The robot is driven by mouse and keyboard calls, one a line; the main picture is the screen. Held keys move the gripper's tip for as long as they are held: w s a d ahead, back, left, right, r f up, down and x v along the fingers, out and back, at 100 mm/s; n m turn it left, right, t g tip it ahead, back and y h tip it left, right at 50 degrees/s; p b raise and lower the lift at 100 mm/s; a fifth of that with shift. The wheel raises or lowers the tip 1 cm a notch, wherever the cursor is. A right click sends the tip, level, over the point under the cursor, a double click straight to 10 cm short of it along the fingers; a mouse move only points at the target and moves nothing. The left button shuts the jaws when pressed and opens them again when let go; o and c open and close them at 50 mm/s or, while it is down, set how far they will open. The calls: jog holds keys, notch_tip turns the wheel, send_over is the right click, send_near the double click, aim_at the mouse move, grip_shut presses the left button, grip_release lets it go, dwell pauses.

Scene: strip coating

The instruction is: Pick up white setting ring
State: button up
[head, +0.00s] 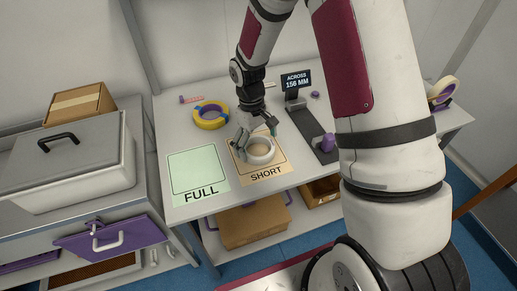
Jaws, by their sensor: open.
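A white ring (262,159) lies on the orange mat marked SHORT (279,172) on the worktable. My gripper (257,141) is directly above the ring and comes down from the far side. Its fingers are spread, one towards the left side of the ring and one towards its far right. I cannot tell whether a finger touches the ring. The gripper covers part of the ring's far edge.
A green mat marked FULL (190,173) lies bare to the left. A yellow and blue ring (211,117) lies behind it. A dark gauge with a display reading ACROSS 156 MM (296,78) and a purple knob (327,142) stands to the right.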

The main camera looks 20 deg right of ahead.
jog(key=shift+f, duration=0.1)
jog(key=shift+c, duration=0.2)
jog(key=c, duration=1.1)
